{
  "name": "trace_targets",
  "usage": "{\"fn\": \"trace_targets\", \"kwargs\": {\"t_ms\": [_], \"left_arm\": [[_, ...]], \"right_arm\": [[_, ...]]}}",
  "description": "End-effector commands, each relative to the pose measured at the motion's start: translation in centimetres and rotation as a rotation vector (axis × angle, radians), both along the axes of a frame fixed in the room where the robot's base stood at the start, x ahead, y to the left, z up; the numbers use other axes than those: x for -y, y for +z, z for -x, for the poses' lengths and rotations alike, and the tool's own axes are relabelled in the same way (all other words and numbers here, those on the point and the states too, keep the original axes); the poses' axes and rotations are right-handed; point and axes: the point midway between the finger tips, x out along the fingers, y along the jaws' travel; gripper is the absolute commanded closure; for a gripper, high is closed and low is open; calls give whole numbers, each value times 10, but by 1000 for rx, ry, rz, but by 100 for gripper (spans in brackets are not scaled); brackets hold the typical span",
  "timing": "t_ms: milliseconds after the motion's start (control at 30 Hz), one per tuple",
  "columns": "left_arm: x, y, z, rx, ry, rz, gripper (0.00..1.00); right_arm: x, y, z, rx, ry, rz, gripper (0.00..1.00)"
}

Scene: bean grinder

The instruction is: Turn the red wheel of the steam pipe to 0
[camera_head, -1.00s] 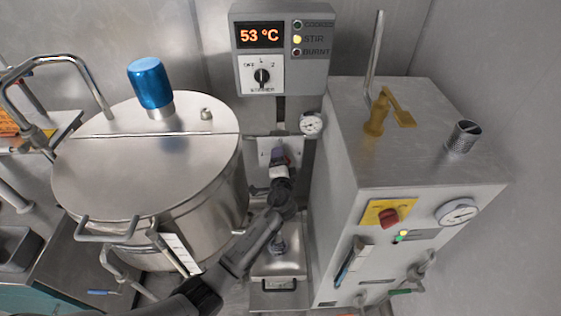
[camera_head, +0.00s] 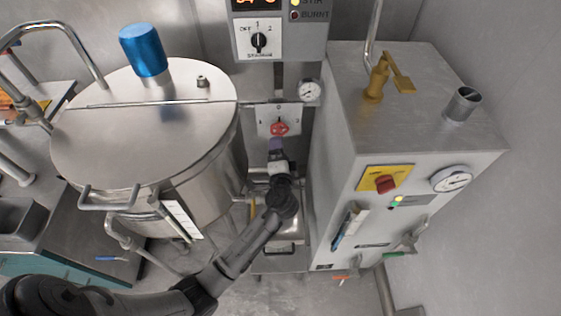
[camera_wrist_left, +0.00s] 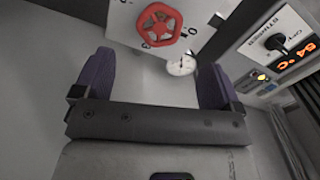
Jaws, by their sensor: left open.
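The red wheel (camera_head: 279,128) is on a pale plate on the back wall, between the large kettle and the steel cabinet. In the left wrist view the red wheel (camera_wrist_left: 159,25) appears at the top, with a "0" on the plate right of it and another marking at its lower left. My left gripper (camera_head: 277,146) is just below and in front of the wheel in the head view. Its purple fingers stand wide apart with nothing between them in the wrist view (camera_wrist_left: 155,78), and the wheel lies beyond the fingertips. My right gripper is not in view.
A steel kettle (camera_head: 110,140) with a blue motor stands left. The steel cabinet (camera_head: 330,150) stands right. A pressure gauge (camera_head: 309,92) is close to the wheel's upper right. The control box (camera_head: 257,43) hangs above. The wrist view display (camera_wrist_left: 296,58) reads 54 °C.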

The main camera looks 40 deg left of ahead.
Motion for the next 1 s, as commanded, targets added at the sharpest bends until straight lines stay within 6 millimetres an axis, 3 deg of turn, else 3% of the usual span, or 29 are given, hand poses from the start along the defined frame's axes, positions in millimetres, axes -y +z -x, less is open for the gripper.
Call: {"fn": "trace_targets", "kwargs": {"t_ms": [333,1000], "left_arm": [[24,0,28,0,-1,1,10],[26,0,30,1,0,1,10]], "right_arm": [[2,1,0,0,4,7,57],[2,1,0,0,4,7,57]]}}
